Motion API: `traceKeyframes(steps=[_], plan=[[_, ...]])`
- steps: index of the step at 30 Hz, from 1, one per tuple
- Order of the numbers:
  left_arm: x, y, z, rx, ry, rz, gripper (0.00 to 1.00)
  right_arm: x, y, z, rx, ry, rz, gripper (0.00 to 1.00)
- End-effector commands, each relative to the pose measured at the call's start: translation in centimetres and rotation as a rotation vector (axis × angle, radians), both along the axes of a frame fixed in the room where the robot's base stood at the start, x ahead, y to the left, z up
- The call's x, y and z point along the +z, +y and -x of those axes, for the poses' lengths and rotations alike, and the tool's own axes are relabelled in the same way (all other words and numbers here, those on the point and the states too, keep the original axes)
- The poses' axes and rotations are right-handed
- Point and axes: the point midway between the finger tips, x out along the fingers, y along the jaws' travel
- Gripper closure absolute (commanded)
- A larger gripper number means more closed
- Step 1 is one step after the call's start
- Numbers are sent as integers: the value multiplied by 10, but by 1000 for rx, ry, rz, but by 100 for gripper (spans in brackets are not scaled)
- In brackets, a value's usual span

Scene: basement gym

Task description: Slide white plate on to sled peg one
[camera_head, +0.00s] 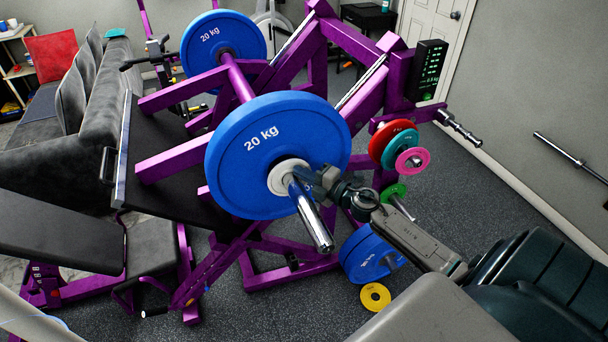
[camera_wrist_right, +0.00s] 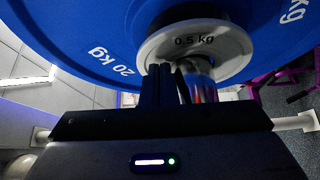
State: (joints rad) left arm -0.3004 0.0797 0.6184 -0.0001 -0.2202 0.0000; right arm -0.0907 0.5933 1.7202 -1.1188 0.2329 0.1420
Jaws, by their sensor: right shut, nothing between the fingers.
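The white plate (camera_head: 276,180) is around the chrome sled peg (camera_head: 313,220), against or very near the face of the blue 20 kg plate (camera_head: 232,165). In the right wrist view the white plate (camera_wrist_right: 222,44) reads 0.5 kg, and the peg (camera_wrist_right: 205,74) runs through its middle. My right gripper (camera_head: 322,180) is beside the peg, just right of the white plate. In the right wrist view its fingers (camera_wrist_right: 167,72) are shut and empty, close to the plate's lower edge; I cannot tell whether they touch it. My left gripper is not in view.
A second blue 20 kg plate (camera_head: 222,50) is on the sled's far side. Red (camera_head: 384,138), teal and pink plates hang on a purple frame peg at right. Blue plates and a yellow plate (camera_head: 375,297) are below. A bench (camera_head: 60,235) stands at left.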

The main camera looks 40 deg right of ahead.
Motion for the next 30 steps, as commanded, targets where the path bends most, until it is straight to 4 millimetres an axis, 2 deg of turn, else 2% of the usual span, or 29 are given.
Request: traceKeyframes(steps=[30], plan=[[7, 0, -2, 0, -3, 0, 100, 0, -7, -30, -1, 0, -1, 100]])
